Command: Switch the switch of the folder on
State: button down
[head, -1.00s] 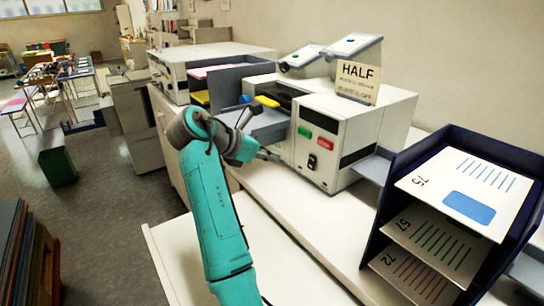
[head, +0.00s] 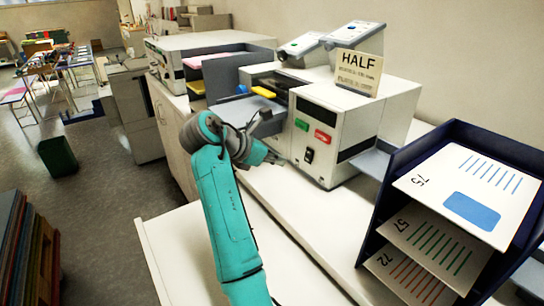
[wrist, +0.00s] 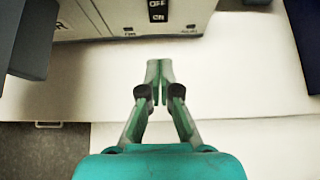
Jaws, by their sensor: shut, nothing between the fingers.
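The folder (head: 330,103) is a white box-shaped machine on the white counter. Its front panel has a green button (head: 302,125), a red button (head: 322,136) and a small black rocker switch (head: 309,155) low down. The wrist view shows the switch (wrist: 158,11) at the top edge, with OFF above ON; which way it is set I cannot tell. My gripper (head: 282,160) is in front of the panel, a little left of the switch. In the wrist view my gripper (wrist: 159,68) has its fingertips together, empty, below the switch and apart from it.
A HALF sign (head: 358,72) stands on the folder. A dark blue rack (head: 391,180) with printed sheets stands at the right. A grey feed tray (head: 262,118) juts out at the folder's left. The counter before the panel (head: 290,205) is clear.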

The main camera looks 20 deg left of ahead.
aim_at(308, 157)
jog(key=x, duration=0.5)
jog(key=r+x, duration=0.1)
jog(key=x, duration=0.2)
jog(key=shift+w+d+r, duration=0.1)
jog(key=shift+w+d, duration=0.15)
jog(key=shift+w, duration=0.1)
jog(key=shift+w+d, duration=0.3)
jog(key=shift+w, duration=0.1)
jog(key=shift+w+d, duration=0.1)
jog(key=shift+r, duration=0.7)
